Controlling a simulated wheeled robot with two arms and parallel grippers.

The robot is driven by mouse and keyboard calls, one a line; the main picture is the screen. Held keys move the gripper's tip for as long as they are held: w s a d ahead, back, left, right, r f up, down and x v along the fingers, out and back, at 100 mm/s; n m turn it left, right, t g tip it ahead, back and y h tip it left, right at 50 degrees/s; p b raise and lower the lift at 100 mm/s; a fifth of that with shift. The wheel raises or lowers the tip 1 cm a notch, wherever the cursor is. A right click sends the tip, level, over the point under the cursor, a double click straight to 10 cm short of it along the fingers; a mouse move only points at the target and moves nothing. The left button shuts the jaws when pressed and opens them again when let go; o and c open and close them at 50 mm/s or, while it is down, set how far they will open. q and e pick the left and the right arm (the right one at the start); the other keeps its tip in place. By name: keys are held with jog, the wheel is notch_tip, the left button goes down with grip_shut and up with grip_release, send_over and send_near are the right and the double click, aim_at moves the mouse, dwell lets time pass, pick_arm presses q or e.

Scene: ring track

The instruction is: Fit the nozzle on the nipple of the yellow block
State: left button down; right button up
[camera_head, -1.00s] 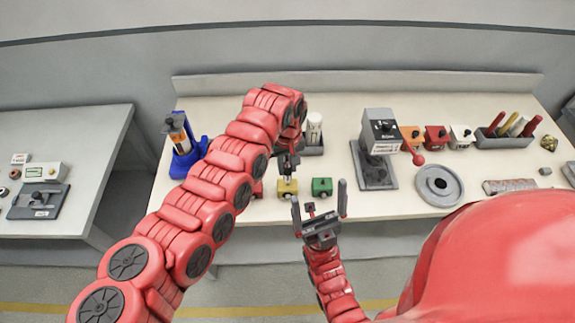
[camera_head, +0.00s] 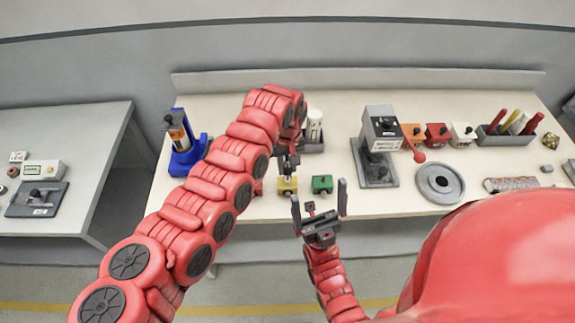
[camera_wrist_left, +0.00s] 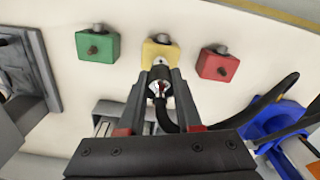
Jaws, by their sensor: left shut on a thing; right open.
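The yellow block (camera_head: 287,186) stands near the front edge of the table. It also shows in the left wrist view (camera_wrist_left: 160,50), straight beyond my left fingertips. My left gripper (camera_head: 286,160) is shut on the nozzle (camera_wrist_left: 158,88), a dark and metallic piece with a black hose, and holds it right at the yellow block. The nozzle and fingers hide the block's nipple, so I cannot tell whether the nozzle touches it or sits on it. My right gripper (camera_head: 319,208) is open and empty, in front of the table's front edge.
A green block (camera_head: 322,184) is right of the yellow block. A red block (camera_wrist_left: 217,64) is on its other side, mostly behind my left arm in the head view. A blue holder (camera_head: 188,155), a grey press (camera_head: 376,160) and a round grey dish (camera_head: 440,184) stand on the table.

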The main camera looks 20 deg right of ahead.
pick_arm(q)
jog(key=shift+f+b, duration=0.35)
jog(key=shift+b, duration=0.05)
dwell(0.4)
jog(key=c, duration=0.5)
grip_release()
